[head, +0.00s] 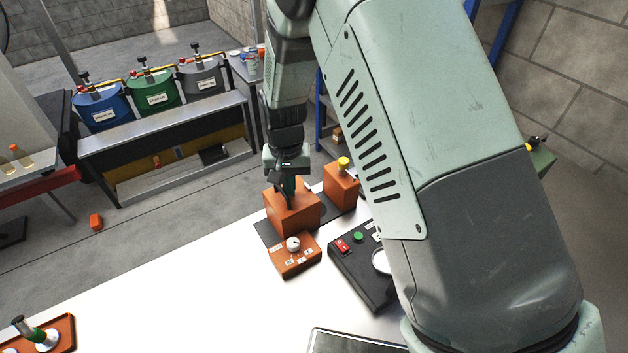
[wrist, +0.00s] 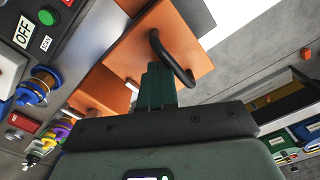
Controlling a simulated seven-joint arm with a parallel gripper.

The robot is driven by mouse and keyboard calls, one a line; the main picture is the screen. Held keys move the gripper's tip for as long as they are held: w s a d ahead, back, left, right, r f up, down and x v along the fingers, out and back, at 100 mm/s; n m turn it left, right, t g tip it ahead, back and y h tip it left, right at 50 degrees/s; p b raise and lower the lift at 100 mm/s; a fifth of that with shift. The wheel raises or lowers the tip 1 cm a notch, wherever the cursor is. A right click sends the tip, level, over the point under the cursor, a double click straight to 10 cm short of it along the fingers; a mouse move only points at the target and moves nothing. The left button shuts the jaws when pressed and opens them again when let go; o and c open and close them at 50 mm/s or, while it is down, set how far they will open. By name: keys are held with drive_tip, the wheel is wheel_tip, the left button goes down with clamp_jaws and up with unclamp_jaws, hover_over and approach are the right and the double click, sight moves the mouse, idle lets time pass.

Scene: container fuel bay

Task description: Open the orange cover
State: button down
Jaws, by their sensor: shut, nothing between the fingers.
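The orange cover (head: 296,217) is a box-like orange block on the white table, standing on a dark base plate. In the wrist view its orange face (wrist: 192,42) carries a black bent handle (wrist: 172,60). My gripper (head: 289,196) is over the cover, pointing down. In the wrist view my dark green fingers (wrist: 160,84) are together and empty, close beside the handle. I cannot tell whether they touch it. The fingers and my wrist hide part of the cover, and what is under it is hidden.
An orange knob box (head: 295,258) sits in front of the cover. A black panel (head: 362,268) with a red switch and green button lies to its right. An orange box with a yellow top (head: 341,185) stands behind right.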

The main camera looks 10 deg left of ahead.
sight(279, 202)
drive_tip(key=shift+s+a, duration=1.25)
drive_tip(key=shift+d, duration=0.1)
drive_tip(key=shift+w, duration=0.15)
drive_tip(key=shift+w+d+r, duration=0.1)
drive_tip(key=shift+w+d, duration=0.05)
drive_tip(key=shift+d, duration=0.05)
wheel_tip(279, 202, up, 8)
idle(0.6)
